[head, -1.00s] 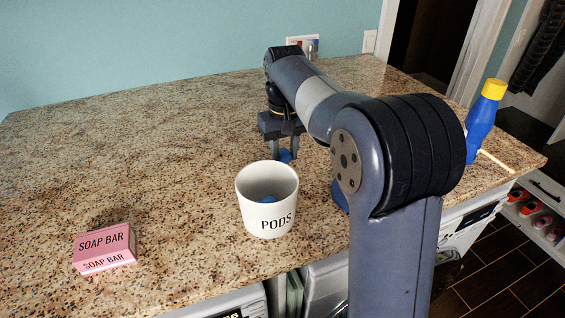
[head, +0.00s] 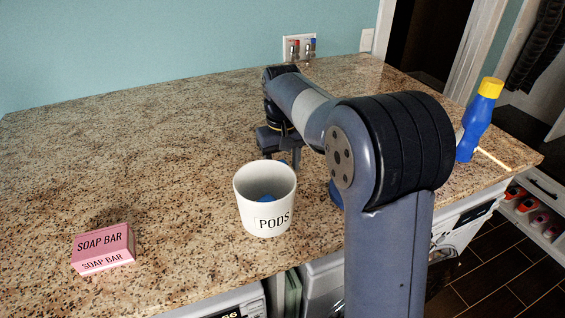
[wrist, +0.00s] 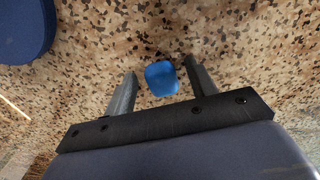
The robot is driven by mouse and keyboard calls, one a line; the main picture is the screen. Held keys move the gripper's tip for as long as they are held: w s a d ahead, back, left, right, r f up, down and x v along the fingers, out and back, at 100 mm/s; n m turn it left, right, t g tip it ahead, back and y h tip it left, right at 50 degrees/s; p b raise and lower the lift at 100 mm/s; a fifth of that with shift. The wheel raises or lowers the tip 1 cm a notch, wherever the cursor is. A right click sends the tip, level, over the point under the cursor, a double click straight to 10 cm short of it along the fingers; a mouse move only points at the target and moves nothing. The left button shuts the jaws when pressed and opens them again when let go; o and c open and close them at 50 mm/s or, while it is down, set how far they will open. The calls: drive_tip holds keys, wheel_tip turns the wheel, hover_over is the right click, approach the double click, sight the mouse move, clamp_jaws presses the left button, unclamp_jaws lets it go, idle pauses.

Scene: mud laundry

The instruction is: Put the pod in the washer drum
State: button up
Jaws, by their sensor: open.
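A small blue pod (wrist: 161,78) lies on the speckled counter, between the two fingers of my gripper (wrist: 160,69) in the wrist view. The fingers are open, with a gap on each side of the pod. In the head view my gripper (head: 278,156) points down just behind the white PODS cup (head: 262,218), and only a sliver of the pod shows there. More blue shows inside the cup. The washer (head: 462,229) is partly visible under the counter at the right, behind my arm; its drum is mostly hidden.
A pink soap bar box (head: 103,248) lies at the left front of the counter (head: 150,150). A blue bottle with a yellow cap (head: 477,125) stands at the right end. A dark blue object (wrist: 22,30) shows at the wrist view's upper left. The counter's left and back are clear.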

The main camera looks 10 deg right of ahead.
wheel_tip(320, 180, up, 12)
drive_tip(key=shift+f, duration=0.15)
drive_tip(key=shift+o, duration=0.6)
drive_tip(key=shift+r, duration=0.2)
drive_tip(key=f+t, duration=0.1)
drive_tip(key=f, duration=0.5)
drive_tip(key=f+t, duration=0.2)
drive_tip(key=f, duration=0.3)
drive_tip(key=shift+w+f+y, duration=0.2)
drive_tip(key=shift+f+y, duration=0.2)
drive_tip(key=c, duration=1.1)
drive_tip(key=shift+r, duration=0.1)
